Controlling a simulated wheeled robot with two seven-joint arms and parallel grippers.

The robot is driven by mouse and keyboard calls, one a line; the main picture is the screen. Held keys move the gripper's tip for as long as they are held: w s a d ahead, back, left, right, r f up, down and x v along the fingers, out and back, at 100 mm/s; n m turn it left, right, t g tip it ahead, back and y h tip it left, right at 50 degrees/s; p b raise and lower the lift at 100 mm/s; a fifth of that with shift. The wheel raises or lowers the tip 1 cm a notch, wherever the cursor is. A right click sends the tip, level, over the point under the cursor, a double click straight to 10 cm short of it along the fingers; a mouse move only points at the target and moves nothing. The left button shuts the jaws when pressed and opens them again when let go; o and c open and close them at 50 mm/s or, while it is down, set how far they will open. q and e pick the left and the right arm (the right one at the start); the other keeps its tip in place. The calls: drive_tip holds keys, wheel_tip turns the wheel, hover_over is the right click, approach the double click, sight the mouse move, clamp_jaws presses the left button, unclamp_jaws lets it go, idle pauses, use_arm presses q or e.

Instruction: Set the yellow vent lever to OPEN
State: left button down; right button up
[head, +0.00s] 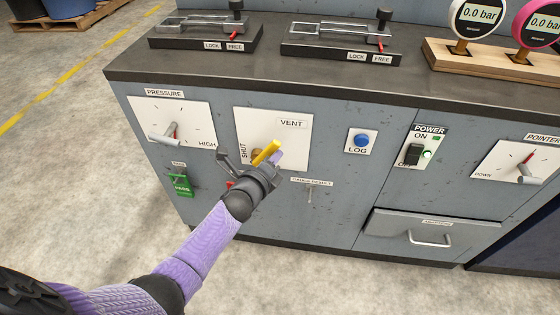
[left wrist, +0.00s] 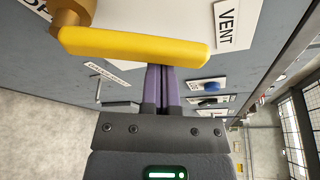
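The yellow vent lever (head: 267,152) sits on a brown hub on the white VENT plate (head: 296,140). In the head view it slants up and right from the hub, with the SHUT label to its left. In the left wrist view the lever (left wrist: 135,46) lies across the top, and part of a label reading "OP" shows beside the hub. My left gripper (head: 275,160) is at the lever, just right of and below it. My right gripper is out of view.
The pressure lever (head: 165,137) is left of the vent plate. The blue LOG button (head: 362,140), power switch (head: 413,154) and drawer (head: 430,232) are to the right. Clamps (head: 335,38) stand on the countertop.

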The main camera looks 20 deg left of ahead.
use_arm(q)
drive_tip(key=n, duration=0.1)
drive_tip(key=a+r+n, duration=0.1)
drive_tip(key=a+n+t, duration=0.1)
drive_tip(key=shift+s+r+h, duration=0.2)
drive_tip(key=shift+s+h, duration=0.05)
drive_tip(key=shift+h, duration=0.15)
drive_tip(key=n, duration=0.1)
drive_tip(key=a+n, duration=0.1)
drive_tip(key=t, duration=0.1)
drive_tip(key=shift+s+a+r+n+b, duration=0.3)
drive_tip(key=shift+a+r+n+b, duration=0.05)
drive_tip(key=shift+n, duration=0.05)
drive_tip(key=shift+a, duration=0.1)
